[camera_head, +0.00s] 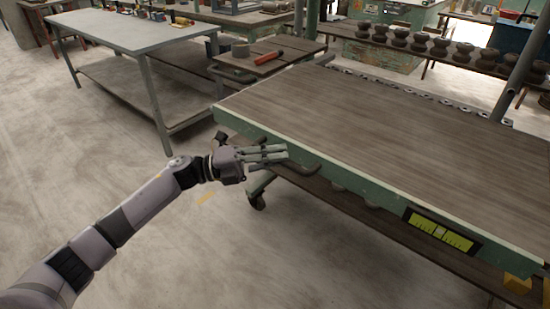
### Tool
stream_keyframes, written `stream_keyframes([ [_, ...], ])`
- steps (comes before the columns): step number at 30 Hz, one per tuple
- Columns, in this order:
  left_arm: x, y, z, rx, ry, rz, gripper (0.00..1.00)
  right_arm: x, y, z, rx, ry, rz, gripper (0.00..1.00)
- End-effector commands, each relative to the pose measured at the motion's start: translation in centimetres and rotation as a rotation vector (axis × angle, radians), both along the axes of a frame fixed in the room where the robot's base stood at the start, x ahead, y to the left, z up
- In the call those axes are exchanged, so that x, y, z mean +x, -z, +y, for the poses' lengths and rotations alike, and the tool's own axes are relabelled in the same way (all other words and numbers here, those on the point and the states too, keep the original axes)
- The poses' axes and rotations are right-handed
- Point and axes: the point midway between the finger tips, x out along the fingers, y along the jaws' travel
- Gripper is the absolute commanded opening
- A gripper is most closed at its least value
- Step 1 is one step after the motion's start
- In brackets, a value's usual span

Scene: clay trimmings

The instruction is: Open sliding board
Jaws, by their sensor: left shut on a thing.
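The sliding board (340,120) is a wide brown wooden top with a pale green front edge, on the right side of the head view. A dark bar handle (303,169) sticks out from its front edge near the left corner. My left gripper (284,155) is at this handle, with its fingers shut on it; the fingers hide part of the handle. My right gripper is not in view.
A grey metal table (115,30) stands at the back left. Dark round pots (400,36) line a shelf behind.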

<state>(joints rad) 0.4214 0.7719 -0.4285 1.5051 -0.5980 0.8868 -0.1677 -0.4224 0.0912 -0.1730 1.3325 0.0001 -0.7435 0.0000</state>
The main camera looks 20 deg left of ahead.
Motion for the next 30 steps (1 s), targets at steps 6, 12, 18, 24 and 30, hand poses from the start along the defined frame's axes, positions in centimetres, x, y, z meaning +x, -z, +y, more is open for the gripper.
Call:
stream_keyframes([
  [6,0.0,0.1,0.0,0.003,0.000,-0.002,0.00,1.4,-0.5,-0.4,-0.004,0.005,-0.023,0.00],
  [12,0.0,0.0,0.0,0.003,-0.001,-0.001,0.20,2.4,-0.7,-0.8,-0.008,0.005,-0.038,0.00],
  [18,0.0,0.0,0.0,0.000,0.000,-0.001,0.33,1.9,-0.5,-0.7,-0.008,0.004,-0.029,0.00],
  [24,0.0,-0.1,0.0,0.000,0.000,-0.001,0.35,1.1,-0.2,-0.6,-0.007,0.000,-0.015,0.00],
  [30,-0.2,0.0,0.5,0.000,-0.001,0.000,0.35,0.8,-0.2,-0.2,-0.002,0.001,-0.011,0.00],
])
